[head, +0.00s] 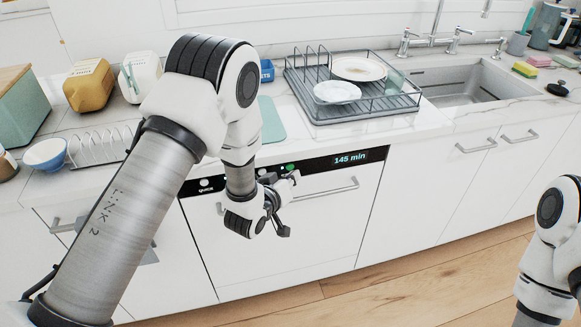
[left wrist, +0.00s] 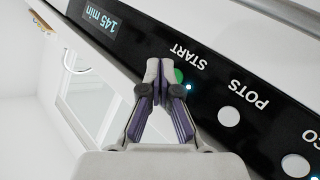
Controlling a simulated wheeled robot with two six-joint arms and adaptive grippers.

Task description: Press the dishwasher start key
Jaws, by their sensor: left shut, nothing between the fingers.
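The dishwasher (head: 318,228) is a white-fronted machine under the counter with a black control strip and a lit "145 min" display (head: 350,157). The display also shows in the left wrist view (left wrist: 101,20). The green start key (left wrist: 179,75) sits beside the word START, partly hidden by my fingertips, with a small lit lamp beside it. It also shows in the head view (head: 290,167). My left gripper (left wrist: 159,66) is shut and empty, its tips in front of the key's edge. I cannot tell whether they touch it. My right gripper is outside the view.
White keys, one marked POTS (left wrist: 229,117), lie along the same strip. The dishwasher's bar handle (head: 328,190) sticks out below it. A dish rack (head: 375,108) with plates stands on the counter above. The wooden floor (head: 400,290) in front is clear.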

